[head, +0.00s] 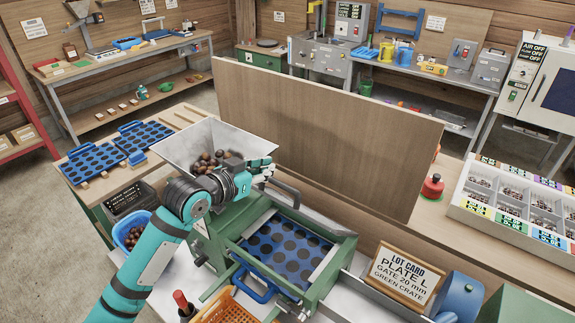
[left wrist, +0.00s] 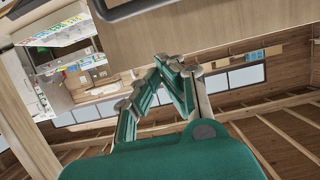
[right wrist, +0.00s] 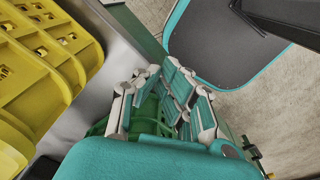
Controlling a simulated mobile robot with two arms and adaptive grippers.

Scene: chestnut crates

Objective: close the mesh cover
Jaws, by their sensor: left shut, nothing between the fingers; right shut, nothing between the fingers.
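I cannot make out a mesh cover for certain in any view. In the head view the green sorting machine (head: 338,262) holds a blue plate with dark round holes (head: 262,255). A grey hopper (head: 178,147) with chestnuts (head: 207,162) stands at its far left. My left gripper (head: 268,168) is shut and empty at the hopper's right side, close to a dark grey bar (head: 285,192); I cannot tell whether they touch. Its fingers also show in the left wrist view (left wrist: 160,90). My right gripper (right wrist: 165,90) is shut and empty, seen only in the right wrist view.
A tall wooden panel (head: 320,130) stands behind the machine. Blue perforated plates (head: 92,160) lie at left. A yellow crate (right wrist: 50,60) is beside my right gripper.

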